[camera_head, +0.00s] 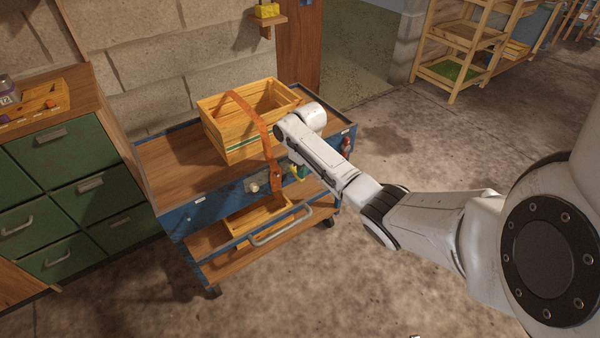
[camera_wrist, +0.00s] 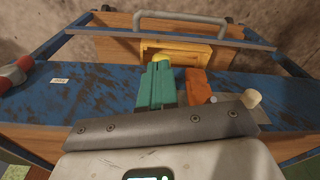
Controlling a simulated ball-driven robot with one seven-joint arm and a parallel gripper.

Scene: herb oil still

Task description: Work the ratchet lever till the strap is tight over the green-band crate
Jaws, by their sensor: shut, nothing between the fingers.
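The green-band crate (camera_head: 232,150) is a slatted wooden box on top of the blue cart. An orange strap (camera_head: 248,108) runs over it and hangs down the cart's front side. The orange ratchet (camera_head: 277,180) sits at the strap's lower end, and its orange part shows in the wrist view (camera_wrist: 197,88). My gripper (camera_head: 298,173) is just right of the ratchet, partly hidden by my arm. In the wrist view its teal fingers (camera_wrist: 157,85) are together with yellow at the tips, just left of the orange part. I cannot tell whether they touch it.
The blue cart (camera_head: 180,218) has a pale knob (camera_head: 254,188) left of the ratchet, a front handle (camera_head: 280,228) and a wooden tray (camera_head: 258,217) on a lower shelf. A red-ended object (camera_wrist: 14,72) is on its side. Green drawers (camera_head: 70,150) stand left; open floor lies right.

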